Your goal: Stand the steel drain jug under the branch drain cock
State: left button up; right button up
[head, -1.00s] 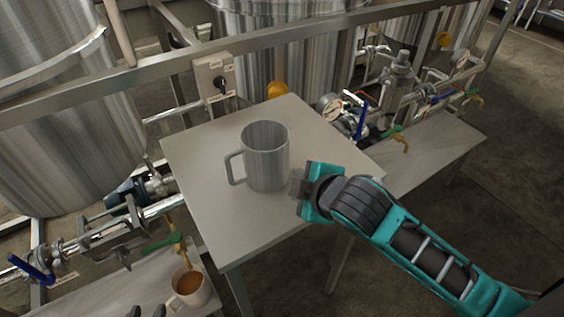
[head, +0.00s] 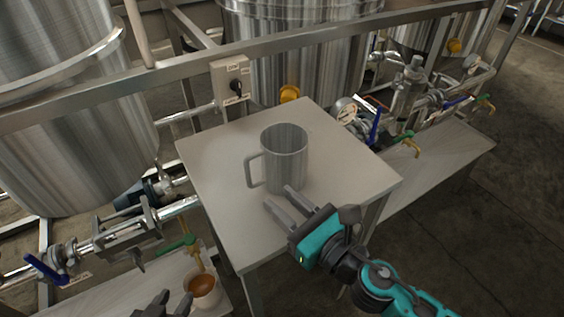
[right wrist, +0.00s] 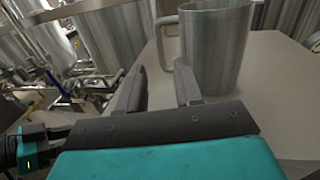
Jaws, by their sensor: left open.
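The steel drain jug (head: 284,160) stands upright on the small square table, its handle toward the left. It also shows in the right wrist view (right wrist: 214,48), just beyond the fingers. My right gripper (head: 279,201) is open and empty, in front of the jug on its near side, with a gap visible between its fingers (right wrist: 158,88). My left gripper (head: 160,304) shows only partly at the bottom edge, open, beside a mug of brown liquid (head: 203,289). Yellow-and-green drain cocks show above that mug (head: 197,258) and at the right bench (head: 410,143); I cannot tell which is the branch drain cock.
The square table (head: 215,160) has free room around the jug. A steel rail (head: 190,65) and a switch box (head: 232,82) stand behind it. Pipes, a gauge (head: 345,110) and blue-handled valves lie at the right, above a low bench (head: 440,160). Large steel tanks fill the back.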

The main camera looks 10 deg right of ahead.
aim_at(249, 172)
jog(key=p+x, duration=0.1)
jog(key=x, duration=1)
jog(key=shift+r, duration=0.15)
jog(key=shift+c, duration=0.5)
grip_shut()
